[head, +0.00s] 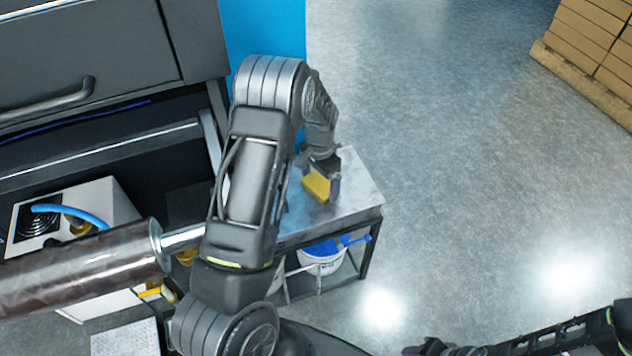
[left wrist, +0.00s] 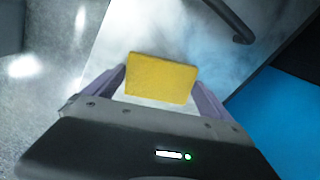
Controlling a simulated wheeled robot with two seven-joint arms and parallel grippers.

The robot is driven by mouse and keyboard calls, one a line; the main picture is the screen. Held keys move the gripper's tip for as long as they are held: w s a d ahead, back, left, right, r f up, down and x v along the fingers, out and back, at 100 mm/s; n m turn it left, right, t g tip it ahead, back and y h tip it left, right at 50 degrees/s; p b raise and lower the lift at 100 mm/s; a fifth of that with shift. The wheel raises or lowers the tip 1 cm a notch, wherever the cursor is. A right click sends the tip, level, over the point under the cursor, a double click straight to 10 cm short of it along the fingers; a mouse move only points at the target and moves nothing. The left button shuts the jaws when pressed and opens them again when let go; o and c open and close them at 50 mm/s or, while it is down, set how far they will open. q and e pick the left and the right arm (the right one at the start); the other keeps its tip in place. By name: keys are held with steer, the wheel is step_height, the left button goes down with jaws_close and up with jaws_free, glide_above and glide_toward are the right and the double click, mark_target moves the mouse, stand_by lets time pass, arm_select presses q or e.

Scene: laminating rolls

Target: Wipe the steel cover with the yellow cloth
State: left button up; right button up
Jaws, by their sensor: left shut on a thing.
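The yellow cloth (head: 316,187) is a small, thick block between the fingers of my left gripper (head: 322,180). In the left wrist view the cloth (left wrist: 161,78) sits between the two purple fingers of my left gripper (left wrist: 160,84), which is shut on it. The steel cover (head: 358,193) is a flat grey metal top on a dark frame, directly below the cloth. In the left wrist view the steel cover (left wrist: 150,32) shows cloudy whitish patches. I cannot tell whether the cloth touches it. My right gripper (head: 430,348) is partly visible at the bottom edge; its fingers are unclear.
A large wrapped roll (head: 80,272) on a steel shaft lies left of my left arm. A white bucket (head: 322,262) with blue stands under the steel top. A dark machine (head: 90,50) and blue panel (head: 262,30) stand behind. Open floor (head: 480,190) lies to the right.

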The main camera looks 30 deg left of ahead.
mark_target(348, 182)
arm_select(q)
steer(key=shift+w+d+f, duration=0.1)
steer(key=shift+d+f, duration=0.15)
steer(key=shift+w+d+b, duration=0.3)
steer(key=shift+w+d, duration=0.2)
steer(key=shift+w, duration=0.15)
steer(key=shift+w+d+b, duration=0.25)
steer(key=shift+w+d, duration=0.2)
steer(key=shift+w, duration=0.2)
steer(key=shift+w+d+r, duration=0.15)
steer(key=shift+w+d, duration=0.05)
steer(key=shift+w, duration=0.05)
steer(key=shift+w+d+f+b, duration=0.2)
steer(key=shift+w+d+b, duration=0.6)
steer(key=shift+w, duration=0.3)
steer(key=shift+w+d, duration=0.4)
steer(key=shift+w, duration=0.1)
steer(key=shift+w+d, duration=0.1)
